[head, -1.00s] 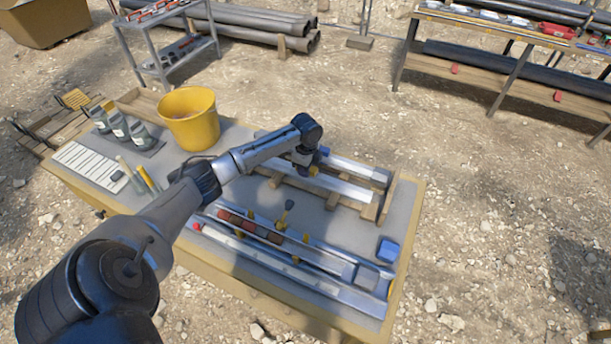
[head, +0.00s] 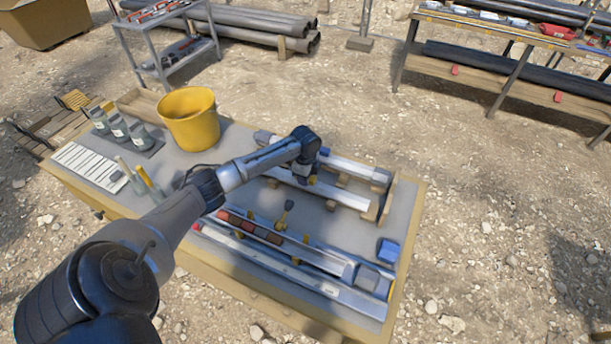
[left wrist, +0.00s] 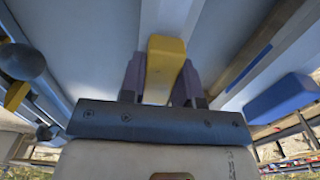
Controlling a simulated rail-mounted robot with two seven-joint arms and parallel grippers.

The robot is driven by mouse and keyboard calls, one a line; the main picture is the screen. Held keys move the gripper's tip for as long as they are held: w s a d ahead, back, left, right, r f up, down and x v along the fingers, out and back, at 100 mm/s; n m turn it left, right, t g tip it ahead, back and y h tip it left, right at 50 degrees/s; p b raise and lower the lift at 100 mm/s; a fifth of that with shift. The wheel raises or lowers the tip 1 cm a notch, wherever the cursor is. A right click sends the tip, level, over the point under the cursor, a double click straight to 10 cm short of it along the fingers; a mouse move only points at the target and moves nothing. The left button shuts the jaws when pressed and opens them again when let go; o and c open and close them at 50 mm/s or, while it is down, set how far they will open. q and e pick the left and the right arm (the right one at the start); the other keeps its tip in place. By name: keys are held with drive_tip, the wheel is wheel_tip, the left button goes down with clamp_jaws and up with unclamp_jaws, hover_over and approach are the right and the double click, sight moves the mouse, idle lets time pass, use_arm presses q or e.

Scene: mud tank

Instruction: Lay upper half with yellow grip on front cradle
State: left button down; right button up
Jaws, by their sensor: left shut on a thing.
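The upper half (head: 341,194) is a long pale metal half-tube, lying lengthwise over the back part of the table. My left gripper (head: 309,180) is over its middle, shut on its yellow grip. In the left wrist view the yellow grip (left wrist: 165,62) is between the fingers of the left gripper (left wrist: 161,85). The wooden front cradle (head: 373,210) shows at the half's right end and partly beneath it. I cannot tell whether the half touches the cradle. My right gripper is not in view.
Behind lies another metal half (head: 352,169) with a blue grip. In front lie a long tube with red-brown core pieces (head: 250,228), a small mallet (head: 286,212) and a blue block (head: 388,250). A yellow bucket (head: 190,120) and bottles (head: 119,128) stand at the left.

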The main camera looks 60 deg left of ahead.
use_arm(q)
drive_tip(key=shift+f, duration=0.2)
drive_tip(key=c, duration=0.8)
unclamp_jaws()
drive_tip(key=shift+c, duration=0.2)
wheel_tip(320, 180, up, 13)
drive_tip(key=p, duration=0.1)
drive_tip(key=shift+p, duration=0.3)
